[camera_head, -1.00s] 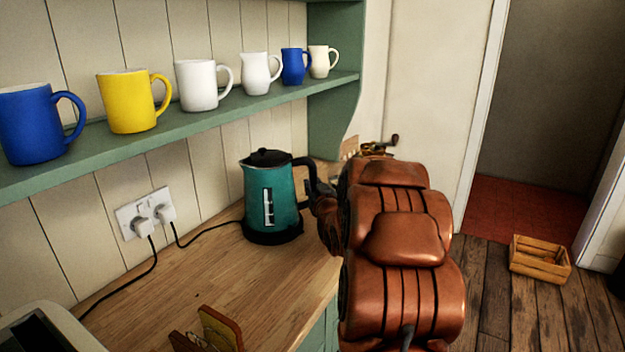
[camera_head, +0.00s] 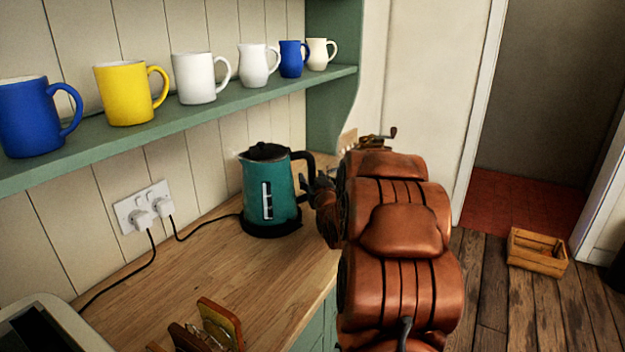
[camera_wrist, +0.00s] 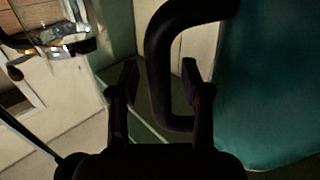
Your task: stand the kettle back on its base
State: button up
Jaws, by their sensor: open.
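The teal kettle (camera_head: 270,188) with black lid and handle stands upright on the worktop. At its foot is its black base (camera_head: 272,228); the kettle appears seated on it, though the join is hard to make out. My gripper (camera_head: 316,184) is at the handle, on the kettle's right side. In the wrist view my gripper (camera_wrist: 160,76) is open, with the black handle (camera_wrist: 157,55) running between its two fingers and a gap showing beside each. The kettle's teal side (camera_wrist: 275,90) fills the right of that view.
A shelf (camera_head: 200,115) with several mugs runs above the worktop (camera_head: 190,275). A double socket (camera_head: 145,207) with cables is on the left wall. A wooden rack (camera_head: 215,325) stands in front. A metal item with a crank (camera_head: 375,142) is behind my arm. A crate (camera_head: 538,251) is on the floor.

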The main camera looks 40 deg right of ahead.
jog(key=b+v, duration=0.9)
jog(key=v, duration=0.3)
dwell(0.4)
jog(key=shift+r, duration=0.1)
dwell(0.5)
